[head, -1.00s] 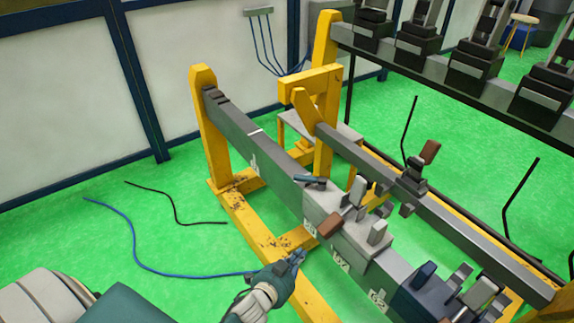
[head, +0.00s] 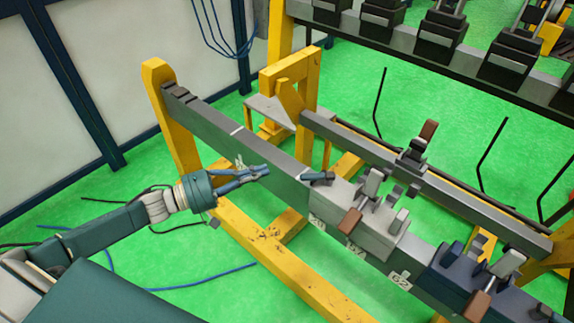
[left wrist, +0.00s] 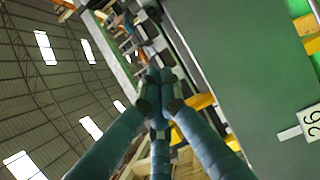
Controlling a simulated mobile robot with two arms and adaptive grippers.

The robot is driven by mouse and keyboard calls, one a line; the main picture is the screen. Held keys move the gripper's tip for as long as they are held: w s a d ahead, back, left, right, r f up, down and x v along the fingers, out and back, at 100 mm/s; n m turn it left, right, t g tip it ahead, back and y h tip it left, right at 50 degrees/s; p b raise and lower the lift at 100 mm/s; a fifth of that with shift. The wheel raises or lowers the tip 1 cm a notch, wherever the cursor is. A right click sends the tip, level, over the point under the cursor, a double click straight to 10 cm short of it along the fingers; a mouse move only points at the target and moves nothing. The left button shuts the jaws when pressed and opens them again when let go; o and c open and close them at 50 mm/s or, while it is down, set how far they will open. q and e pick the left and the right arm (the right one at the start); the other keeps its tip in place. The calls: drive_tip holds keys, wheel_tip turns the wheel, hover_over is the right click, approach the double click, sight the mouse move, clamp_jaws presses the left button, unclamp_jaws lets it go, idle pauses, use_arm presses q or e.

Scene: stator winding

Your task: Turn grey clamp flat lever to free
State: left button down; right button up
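The grey clamp (head: 345,212) sits on the long grey beam (head: 215,125), right of centre. A short dark lever (head: 318,177) lies flat at its far left end, pointing left. A brown-handled lever (head: 350,222) sticks out on its near side. My left gripper (head: 262,171) is left of the dark lever, in front of or above the beam, with a gap between them in the picture. Its fingers point right and come together, with nothing seen between them. In the left wrist view the fingertips (left wrist: 158,90) meet. My right gripper is not in view.
A dark blue clamp (head: 455,270) with another brown handle (head: 478,303) is farther right on the beam. A second rail (head: 440,185) with an upright brown-handled lever (head: 428,131) runs behind. Yellow posts (head: 165,110) hold the frame.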

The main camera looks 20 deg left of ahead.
sight(317, 177)
use_arm(q)
drive_tip(key=x, duration=0.3)
drive_tip(key=p+x, duration=0.1)
drive_tip(key=x, duration=0.5)
drive_tip(key=shift+w+d+r+p, duration=0.1)
drive_tip(key=shift+d+r+p, duration=0.2)
drive_tip(key=shift+d+r, duration=0.05)
drive_tip(key=s+d+p, duration=0.1)
drive_tip(key=s+d, duration=0.1)
drive_tip(key=s, duration=0.1)
drive_tip(key=shift+s+f+p, duration=0.15)
drive_tip(key=shift+s+p, duration=0.05)
drive_tip(key=shift+p, duration=0.15)
